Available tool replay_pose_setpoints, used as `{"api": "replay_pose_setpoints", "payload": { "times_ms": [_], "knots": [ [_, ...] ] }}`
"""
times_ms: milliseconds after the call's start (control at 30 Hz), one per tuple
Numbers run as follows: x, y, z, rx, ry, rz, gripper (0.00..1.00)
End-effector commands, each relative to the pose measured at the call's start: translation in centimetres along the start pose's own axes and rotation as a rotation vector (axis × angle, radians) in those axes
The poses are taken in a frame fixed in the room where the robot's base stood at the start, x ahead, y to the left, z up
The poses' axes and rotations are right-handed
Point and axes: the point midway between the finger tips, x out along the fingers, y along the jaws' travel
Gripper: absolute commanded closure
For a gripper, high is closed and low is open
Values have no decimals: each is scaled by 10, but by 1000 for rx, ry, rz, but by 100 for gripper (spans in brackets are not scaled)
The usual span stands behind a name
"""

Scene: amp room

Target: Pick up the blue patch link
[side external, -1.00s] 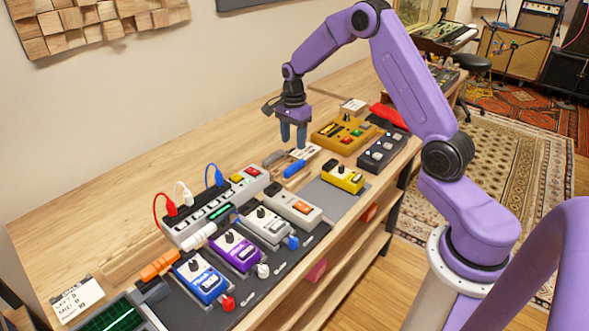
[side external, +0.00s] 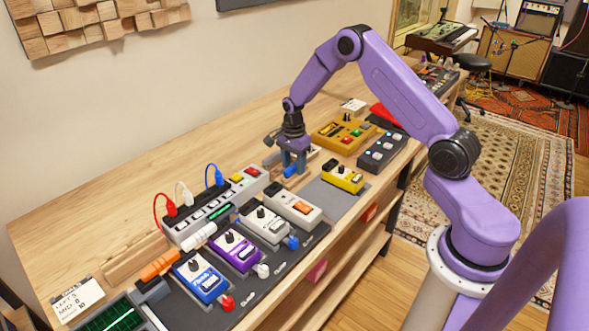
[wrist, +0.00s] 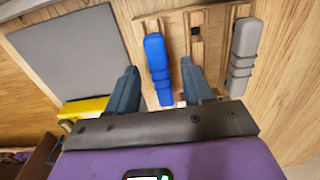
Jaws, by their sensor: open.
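My gripper is open. In the side view my gripper (side external: 293,168) is down at the holder, and the blue patch link (side external: 290,171) shows partly between and in front of the fingers. I cannot tell whether either finger touches it.
A grey patch link (wrist: 245,55) lies right of the right finger in the wrist view. A grey pad (wrist: 72,58) and a yellow pedal (side external: 343,177) are close by. A power strip with coloured cables (side external: 215,208) stands left. Bare bench (side external: 150,170) lies behind.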

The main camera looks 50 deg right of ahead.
Motion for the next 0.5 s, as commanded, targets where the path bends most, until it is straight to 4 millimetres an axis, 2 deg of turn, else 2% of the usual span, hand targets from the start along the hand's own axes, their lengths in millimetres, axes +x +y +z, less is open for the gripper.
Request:
{"api": "replay_pose_setpoints", "payload": {
  "times_ms": [500],
  "knots": [
    [3,0,0,1,0,-1,49]
  ]
}}
